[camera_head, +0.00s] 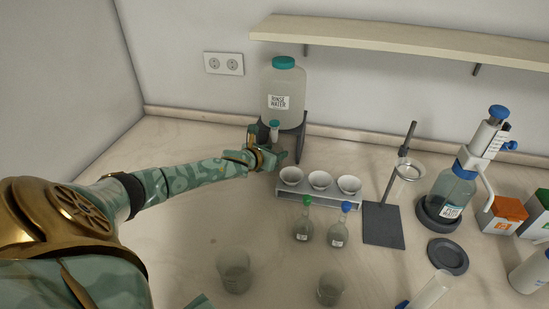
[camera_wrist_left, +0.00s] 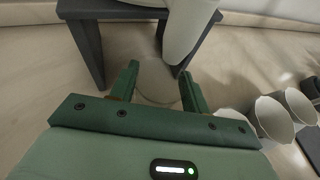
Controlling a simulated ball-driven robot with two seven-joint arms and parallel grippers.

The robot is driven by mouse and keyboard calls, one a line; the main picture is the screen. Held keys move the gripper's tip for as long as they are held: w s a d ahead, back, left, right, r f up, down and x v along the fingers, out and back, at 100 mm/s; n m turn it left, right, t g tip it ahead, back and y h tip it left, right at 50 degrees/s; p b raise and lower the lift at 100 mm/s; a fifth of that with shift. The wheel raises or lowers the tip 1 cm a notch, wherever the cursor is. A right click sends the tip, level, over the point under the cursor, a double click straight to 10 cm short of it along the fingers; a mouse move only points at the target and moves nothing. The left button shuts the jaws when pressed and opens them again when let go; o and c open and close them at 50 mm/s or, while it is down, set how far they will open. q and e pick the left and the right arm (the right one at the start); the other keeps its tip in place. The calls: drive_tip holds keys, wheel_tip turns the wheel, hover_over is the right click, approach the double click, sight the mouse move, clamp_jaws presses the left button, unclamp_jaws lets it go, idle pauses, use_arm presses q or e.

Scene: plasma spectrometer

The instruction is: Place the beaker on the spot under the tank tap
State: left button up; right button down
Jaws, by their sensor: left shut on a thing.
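The rinse water tank (camera_head: 282,95), with a teal lid, stands on a dark stand against the back wall. Its tap (camera_head: 274,130) points down at the front. My left gripper (camera_head: 270,158) is just below and in front of the tap. In the left wrist view, its green fingers (camera_wrist_left: 160,88) are shut on a faint, pale rounded thing, apparently the clear beaker (camera_wrist_left: 158,80), beside the stand's leg. In the head view the gripper hides the beaker and the spot under the tap. My right gripper is not in view.
A rack with white crucibles (camera_head: 320,181) stands close right of the gripper. Two small flasks (camera_head: 304,231) stand in front of it. Two other glass beakers (camera_head: 234,271) stand nearer me. A ring stand (camera_head: 384,226) is farther right. The counter left of the tank is clear.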

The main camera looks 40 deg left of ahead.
use_arm(q)
drive_tip(key=shift+f, duration=0.9)
drive_tip(key=shift+f, duration=0.15)
drive_tip(key=o, duration=1)
drive_tip(key=shift+r, duration=0.2)
drive_tip(key=shift+s+r, duration=0.1)
drive_tip(key=shift+s, duration=0.15)
drive_tip(key=p+v, duration=0.3)
drive_tip(key=v, duration=0.8)
drive_tip(key=shift+s+r, duration=0.15)
drive_tip(key=shift+d, duration=0.15)
